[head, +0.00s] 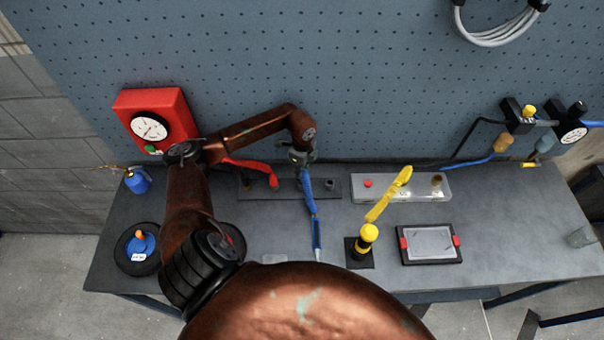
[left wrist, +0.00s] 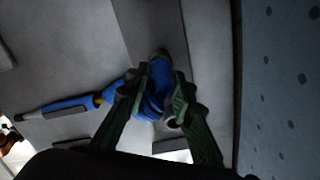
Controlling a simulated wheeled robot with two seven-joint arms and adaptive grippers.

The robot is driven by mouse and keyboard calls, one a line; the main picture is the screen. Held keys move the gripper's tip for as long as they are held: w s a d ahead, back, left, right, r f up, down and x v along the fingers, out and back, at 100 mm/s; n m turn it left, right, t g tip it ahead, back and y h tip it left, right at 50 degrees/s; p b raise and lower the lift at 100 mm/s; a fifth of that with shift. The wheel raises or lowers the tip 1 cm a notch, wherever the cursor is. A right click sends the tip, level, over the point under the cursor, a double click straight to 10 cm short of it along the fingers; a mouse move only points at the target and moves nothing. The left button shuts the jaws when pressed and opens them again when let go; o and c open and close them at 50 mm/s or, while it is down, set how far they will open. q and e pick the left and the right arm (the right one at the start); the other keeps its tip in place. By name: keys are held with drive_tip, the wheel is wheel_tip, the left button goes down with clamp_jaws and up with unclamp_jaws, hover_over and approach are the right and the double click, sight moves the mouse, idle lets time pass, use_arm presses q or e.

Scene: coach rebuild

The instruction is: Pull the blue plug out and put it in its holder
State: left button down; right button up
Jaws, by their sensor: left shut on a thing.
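My left gripper (head: 303,156) is above the dark socket strip (head: 258,190) at the back of the bench. In the left wrist view the green fingers (left wrist: 152,95) are shut around the blue plug (left wrist: 157,82). The plug's tip points toward the dark strip; I cannot tell whether it is seated or clear. A blue length (head: 311,200) runs from under the gripper toward the front of the bench. In the wrist view, a blue piece with an orange band and grey end (left wrist: 65,106) lies beside the plug. I cannot identify the holder. My right gripper is not in view.
A red lead (head: 256,170) reaches the strip's left part. Right are a silver panel (head: 410,188), a yellow strap (head: 386,198), a yellow-topped post (head: 368,236) and a framed tray (head: 430,244). A red gauge box (head: 172,103) stands back left. Bare bench lies far right.

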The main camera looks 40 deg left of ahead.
use_arm(q)
drive_tip(key=shift+f+b, duration=0.3)
drive_tip(key=shift+f, duration=0.35)
drive_tip(key=c, duration=1.6)
unclamp_jaws()
drive_tip(key=shift+r, duration=0.1)
